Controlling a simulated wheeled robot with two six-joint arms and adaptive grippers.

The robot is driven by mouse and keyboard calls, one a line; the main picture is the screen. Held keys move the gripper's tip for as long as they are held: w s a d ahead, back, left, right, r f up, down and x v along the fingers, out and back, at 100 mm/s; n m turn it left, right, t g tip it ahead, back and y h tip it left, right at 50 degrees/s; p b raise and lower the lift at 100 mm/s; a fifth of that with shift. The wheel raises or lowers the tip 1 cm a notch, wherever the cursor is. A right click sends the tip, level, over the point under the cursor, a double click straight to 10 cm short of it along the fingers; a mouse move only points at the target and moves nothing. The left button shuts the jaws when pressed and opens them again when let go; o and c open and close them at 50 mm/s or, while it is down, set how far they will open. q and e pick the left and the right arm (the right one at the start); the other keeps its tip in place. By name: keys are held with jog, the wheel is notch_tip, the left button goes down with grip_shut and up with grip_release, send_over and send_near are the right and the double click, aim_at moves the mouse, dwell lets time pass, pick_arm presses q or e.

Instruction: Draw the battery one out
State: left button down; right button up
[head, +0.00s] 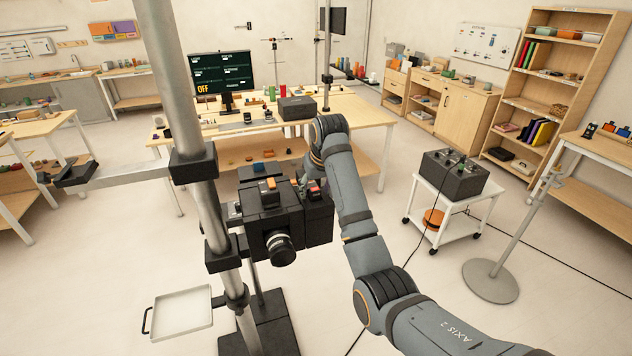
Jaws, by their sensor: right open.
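A black camera-like device (270,219) with a round lens-like knob (279,248) is mounted on a metal column. A small block with an orange top (271,184) stands on its upper face. Another dark part with an orange-red top (314,186) sits at its right side. I cannot tell which of these is the battery. My right gripper (303,183) is behind the device's upper right, beside the orange-red-topped part. It is open, its fingers are mostly hidden, and I cannot tell whether it touches anything. My left gripper is out of view.
The metal column (187,120) rises left of the device, with a side bar (130,177) reaching left. A white tray (183,311) is low at the left. A white cart (453,207) carries a black box (455,175). A workbench (345,111) stands behind.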

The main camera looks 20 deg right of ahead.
aim_at(316, 190)
jog(key=shift+s+r, duration=0.1)
jog(key=shift+s, duration=0.05)
jog(key=shift+c, duration=0.3)
grip_shut()
jog(key=c, duration=0.7)
grip_release()
jog(key=shift+c, duration=0.2)
grip_shut()
jog(key=shift+r, duration=0.55)
jog(key=shift+r, duration=1.35)
jog(key=shift+r, duration=1.35)
